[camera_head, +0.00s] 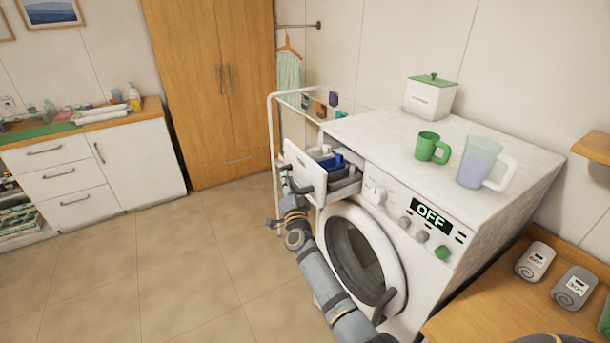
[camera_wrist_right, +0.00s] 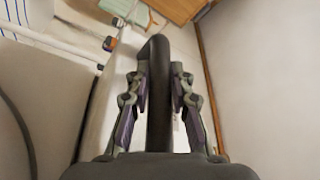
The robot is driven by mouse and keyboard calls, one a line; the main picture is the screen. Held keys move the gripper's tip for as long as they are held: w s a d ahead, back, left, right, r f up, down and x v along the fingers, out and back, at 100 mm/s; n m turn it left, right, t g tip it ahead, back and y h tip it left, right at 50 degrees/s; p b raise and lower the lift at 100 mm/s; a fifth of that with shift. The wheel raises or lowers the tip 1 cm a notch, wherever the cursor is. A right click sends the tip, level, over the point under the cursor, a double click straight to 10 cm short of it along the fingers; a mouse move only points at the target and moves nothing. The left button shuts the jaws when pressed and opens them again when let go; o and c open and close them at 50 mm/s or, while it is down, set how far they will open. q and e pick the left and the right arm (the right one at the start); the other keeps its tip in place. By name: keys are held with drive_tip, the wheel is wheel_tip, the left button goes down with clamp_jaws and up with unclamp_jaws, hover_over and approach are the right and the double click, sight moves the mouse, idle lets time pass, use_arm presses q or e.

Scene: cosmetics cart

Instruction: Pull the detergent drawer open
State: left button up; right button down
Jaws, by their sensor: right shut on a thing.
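The detergent drawer (camera_head: 307,172) stands pulled out from the upper left of the white washing machine (camera_head: 480,125). Its compartments show, with a blue part (camera_head: 333,161) inside. My right gripper (camera_head: 286,186) is at the drawer's front, at its handle. In the right wrist view, the two fingers of my right gripper (camera_wrist_right: 159,95) are shut on the dark bar of the drawer handle (camera_wrist_right: 158,70), which runs between them. My left gripper is not in view.
A green mug (camera_head: 431,147), a clear pitcher (camera_head: 482,162) and a white box with a green lid (camera_head: 429,97) stand on the machine. The round door (camera_head: 362,252) is below the drawer. A white rack (camera_head: 271,140) stands close to its left. The floor in front is clear.

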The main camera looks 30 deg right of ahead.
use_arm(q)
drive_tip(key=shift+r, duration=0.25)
use_arm(e)
drive_tip(key=a, duration=0.4)
drive_tip(key=shift+s, duration=0.15)
drive_tip(key=c, duration=1.2)
unclamp_jaws()
drive_tip(key=shift+o, duration=0.2)
drive_tip(key=v, duration=0.7)
drive_tip(key=shift+s, duration=0.25)
